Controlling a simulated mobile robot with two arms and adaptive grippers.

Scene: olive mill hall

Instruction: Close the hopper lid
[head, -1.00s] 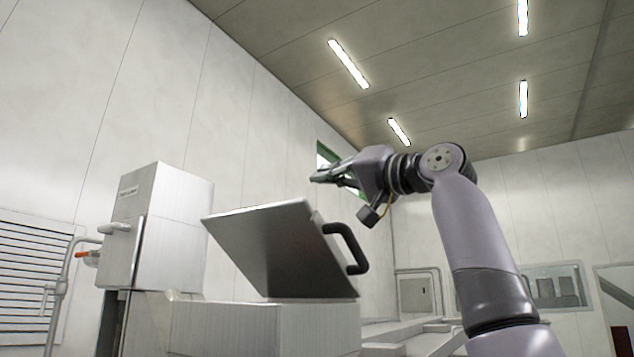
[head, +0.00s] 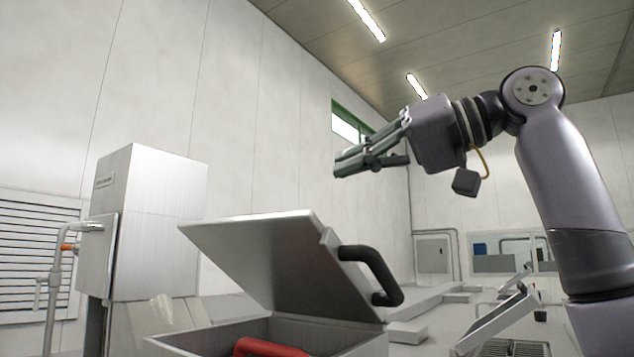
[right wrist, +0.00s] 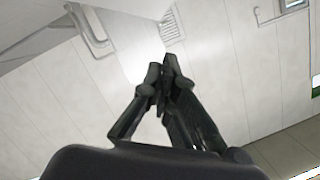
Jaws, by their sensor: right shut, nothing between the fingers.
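The hopper lid (head: 285,262) is a flat grey metal plate in the head view, tilted open above the metal hopper (head: 235,335). A black curved handle (head: 372,272) is fixed to the lid's right side. Something red (head: 268,348) shows inside the hopper, cut off by the lower edge. My right gripper (head: 342,168) is above the lid, apart from it and its handle, with its fingers pointing left. It is shut and empty. The right wrist view also shows its closed fingers (right wrist: 168,75). My left gripper is not in view.
A tall metal cabinet (head: 155,215) with a pipe (head: 58,260) stands left of the hopper. A tilted metal panel (head: 500,318) is at the lower right, by low ledges (head: 430,305).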

